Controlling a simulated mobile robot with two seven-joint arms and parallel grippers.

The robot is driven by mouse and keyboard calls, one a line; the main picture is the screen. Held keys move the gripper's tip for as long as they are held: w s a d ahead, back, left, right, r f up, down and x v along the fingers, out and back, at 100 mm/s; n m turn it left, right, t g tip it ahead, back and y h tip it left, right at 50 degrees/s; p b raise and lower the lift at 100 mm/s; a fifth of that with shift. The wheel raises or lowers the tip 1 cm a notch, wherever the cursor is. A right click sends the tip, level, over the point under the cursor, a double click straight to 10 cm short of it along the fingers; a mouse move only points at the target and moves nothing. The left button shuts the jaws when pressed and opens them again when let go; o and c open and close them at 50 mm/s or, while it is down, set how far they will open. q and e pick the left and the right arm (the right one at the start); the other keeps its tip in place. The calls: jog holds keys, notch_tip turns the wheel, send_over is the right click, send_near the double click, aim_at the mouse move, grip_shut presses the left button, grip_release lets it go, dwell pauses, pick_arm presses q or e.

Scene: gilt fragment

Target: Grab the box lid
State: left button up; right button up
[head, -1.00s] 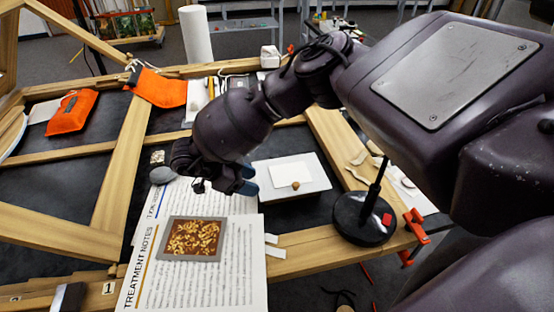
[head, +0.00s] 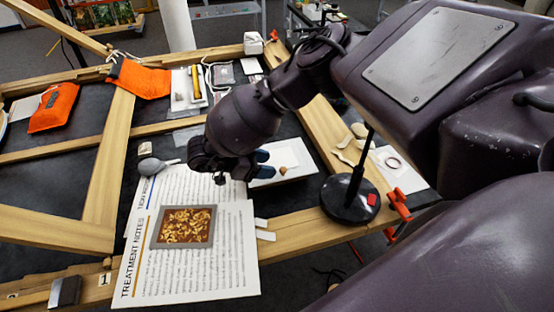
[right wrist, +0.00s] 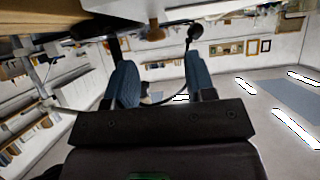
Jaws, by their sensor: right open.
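The white box lid (head: 295,154) with a small round wooden knob (head: 283,170) lies on the dark surface just right of my right gripper (head: 263,164). The gripper's blue fingers overlap the left part of the lid in the head view and hide some of it. In the right wrist view the two fingers (right wrist: 158,66) stand apart with nothing between them. The knob (right wrist: 155,31) shows beyond the fingertips, roughly centred between them, against the pale lid (right wrist: 128,9). My left gripper is not in view.
A black stand with a round base (head: 347,200) is close right of the box. Treatment notes (head: 190,270) with a framed gilt fragment (head: 184,227) lie left. Wooden beams (head: 305,232) border the area. A grey bulb blower (head: 152,166) lies behind the notes.

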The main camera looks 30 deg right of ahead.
aim_at(282, 169)
jog(key=p+x, duration=0.1)
jog(key=x, duration=0.3)
jog(key=shift+s+f, duration=0.15)
jog(key=shift+f, duration=0.05)
jog(key=shift+c, duration=0.5)
grip_shut()
